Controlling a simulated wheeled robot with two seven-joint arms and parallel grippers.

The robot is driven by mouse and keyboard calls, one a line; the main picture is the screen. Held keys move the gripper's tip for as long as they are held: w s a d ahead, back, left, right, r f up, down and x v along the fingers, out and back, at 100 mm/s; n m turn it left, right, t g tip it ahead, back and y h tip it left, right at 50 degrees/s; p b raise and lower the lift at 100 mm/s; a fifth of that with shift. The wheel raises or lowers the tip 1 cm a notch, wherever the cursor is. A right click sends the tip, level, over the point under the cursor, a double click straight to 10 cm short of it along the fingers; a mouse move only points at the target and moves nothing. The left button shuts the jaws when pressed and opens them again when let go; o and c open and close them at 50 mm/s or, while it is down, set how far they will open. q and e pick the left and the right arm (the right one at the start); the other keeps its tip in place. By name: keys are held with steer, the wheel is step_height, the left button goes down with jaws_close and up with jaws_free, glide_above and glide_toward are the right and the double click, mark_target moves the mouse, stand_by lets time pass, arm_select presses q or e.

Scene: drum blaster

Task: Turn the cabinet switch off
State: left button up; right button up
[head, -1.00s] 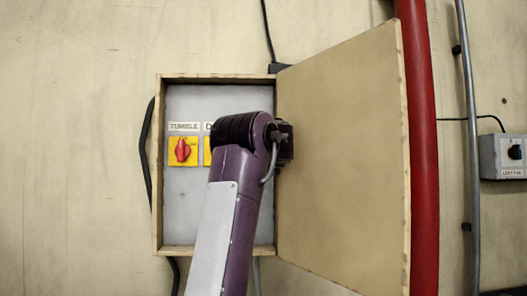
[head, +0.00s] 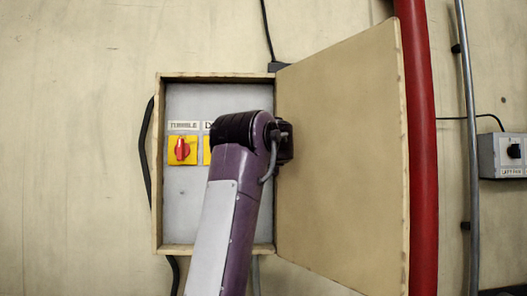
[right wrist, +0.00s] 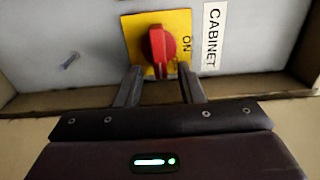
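The cabinet switch is a red knob (right wrist: 160,48) on a yellow plate (right wrist: 184,22), beside a white CABINET label (right wrist: 213,38) in the right wrist view. The plate reads ON near the knob's lower right. My right gripper (right wrist: 162,72) is open, its two fingers apart on either side of the knob's lower end. I cannot tell whether they touch it. In the head view my right arm (head: 228,210) reaches into the open wooden box (head: 158,200) and hides the cabinet switch and the gripper fingers. My left gripper is not in view.
The TUMBLE switch (head: 182,150) sits at the box's left, with a second yellow plate (head: 207,151) partly hidden by my arm. The box door (head: 340,150) stands open to the right. A red pipe (head: 422,150) and a LEFT FAN switch box (head: 503,156) are farther right.

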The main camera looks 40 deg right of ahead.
steer(key=b+v, duration=0.4)
steer(key=v, duration=0.4)
steer(key=shift+w+d, duration=0.15)
